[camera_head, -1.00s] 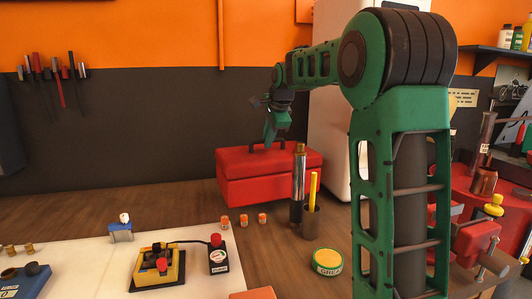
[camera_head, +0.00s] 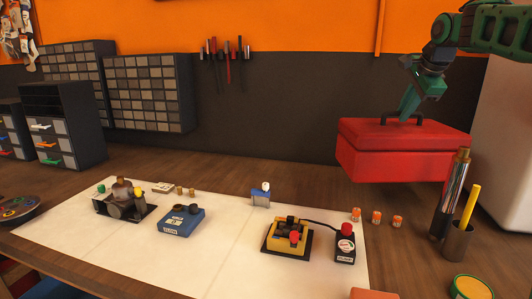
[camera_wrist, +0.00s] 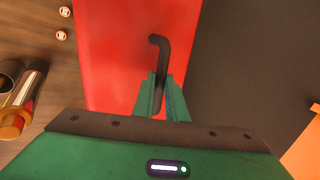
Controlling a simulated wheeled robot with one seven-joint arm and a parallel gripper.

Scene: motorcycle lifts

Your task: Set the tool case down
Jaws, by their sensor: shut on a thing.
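The red tool case (camera_head: 400,150) hangs at the right of the head view, its base looking raised above the wooden bench. My green gripper (camera_head: 408,112) is above it, shut on its dark handle. In the wrist view the red lid (camera_wrist: 120,50) fills the upper middle, and the fingertips of my gripper (camera_wrist: 162,98) close around the dark handle (camera_wrist: 160,55). The case looks about level. The far side of the case is hidden.
A metal cylinder (camera_head: 452,190) and a cup with a yellow stick (camera_head: 458,240) stand close to the right. Several small orange-capped jars (camera_head: 377,219) are in front. A white mat (camera_head: 200,255) holds devices. Bare wood (camera_head: 270,172) lies left of the case.

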